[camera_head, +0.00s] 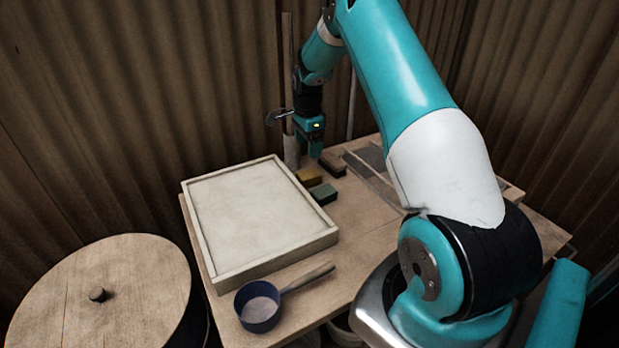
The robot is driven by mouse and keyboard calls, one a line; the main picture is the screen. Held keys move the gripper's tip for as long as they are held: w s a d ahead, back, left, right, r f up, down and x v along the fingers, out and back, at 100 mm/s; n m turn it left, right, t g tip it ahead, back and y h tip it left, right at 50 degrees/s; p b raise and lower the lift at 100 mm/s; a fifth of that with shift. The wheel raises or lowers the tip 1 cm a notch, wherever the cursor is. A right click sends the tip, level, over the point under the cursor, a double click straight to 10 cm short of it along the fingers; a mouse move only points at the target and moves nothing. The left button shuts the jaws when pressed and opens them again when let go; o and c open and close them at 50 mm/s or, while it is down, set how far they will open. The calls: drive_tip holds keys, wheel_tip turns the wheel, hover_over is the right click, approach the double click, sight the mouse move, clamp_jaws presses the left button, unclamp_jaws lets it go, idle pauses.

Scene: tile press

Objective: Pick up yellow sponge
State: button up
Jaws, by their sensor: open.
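A small yellow sponge (309,177) lies on the wooden table, just right of the pale tray's back right corner. My gripper (308,152) hangs from above, pointing down, a little above and behind the sponge in the picture. It is open and holds nothing that I can see. Its fingers are small and dark here, and their exact distance from the sponge is hard to tell.
A green block (323,194) sits just in front of the sponge, and a brown block (333,164) behind it to the right. A framed tray (318,243) fills the table's left. A blue ladle (259,308) lies in front. A round wooden lid (135,290) stands left.

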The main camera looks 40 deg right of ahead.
sight(309, 174)
wheel_tip(309, 174, down, 6)
drive_tip(key=shift+f+p, duration=0.25)
drive_tip(key=shift+p, duration=0.05)
drive_tip(key=shift+d+f+p, duration=0.15)
drive_tip(key=shift+f+p, duration=0.5)
drive_tip(key=shift+f, duration=1.95)
drive_tip(key=c, duration=1)
